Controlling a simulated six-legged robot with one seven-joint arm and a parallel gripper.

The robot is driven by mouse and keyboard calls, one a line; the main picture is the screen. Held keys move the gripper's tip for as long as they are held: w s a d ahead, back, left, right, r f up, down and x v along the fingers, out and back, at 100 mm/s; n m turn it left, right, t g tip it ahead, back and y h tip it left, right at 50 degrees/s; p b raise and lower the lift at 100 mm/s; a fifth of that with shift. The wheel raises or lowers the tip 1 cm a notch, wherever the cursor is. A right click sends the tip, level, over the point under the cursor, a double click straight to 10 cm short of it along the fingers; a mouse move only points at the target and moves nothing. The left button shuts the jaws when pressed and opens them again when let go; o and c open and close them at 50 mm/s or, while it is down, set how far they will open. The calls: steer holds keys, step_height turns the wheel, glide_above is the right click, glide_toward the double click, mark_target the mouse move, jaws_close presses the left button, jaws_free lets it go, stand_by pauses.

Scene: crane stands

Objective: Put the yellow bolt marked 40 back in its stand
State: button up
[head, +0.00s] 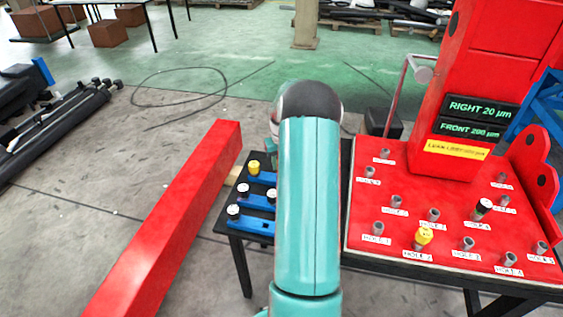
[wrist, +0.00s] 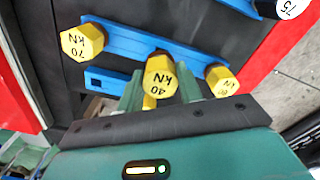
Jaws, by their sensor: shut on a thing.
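The yellow hex-headed bolt marked 40 (wrist: 159,77) is between the fingers of my gripper (wrist: 161,92) in the wrist view. The gripper is shut on it. The bolt's head faces the camera and overlaps the long blue stand (wrist: 126,43) behind it. Its lower end is hidden, so I cannot tell whether it sits in the stand. A yellow bolt marked 70 (wrist: 82,42) is at the stand's left end, and a smaller-looking yellow bolt (wrist: 221,80) is at its right. In the head view my arm hides the gripper and the held bolt.
The small black table (head: 243,251) holds blue stands with a yellow bolt (head: 254,168) and several white-topped bolts. A red beam (head: 172,222) lies to its left. The red panel (head: 385,202) to the right has labelled holes, a yellow bolt (head: 424,237) and a black bolt (head: 482,209).

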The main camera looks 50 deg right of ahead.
steer(key=shift+f, duration=0.15)
steer(key=shift+f, duration=1.5)
steer(key=o, duration=1.1)
steer(key=shift+r, duration=2.45)
steer(key=shift+r, duration=0.15)
step_height(320, 180, up, 14)
steer(key=shift+f, duration=0.2)
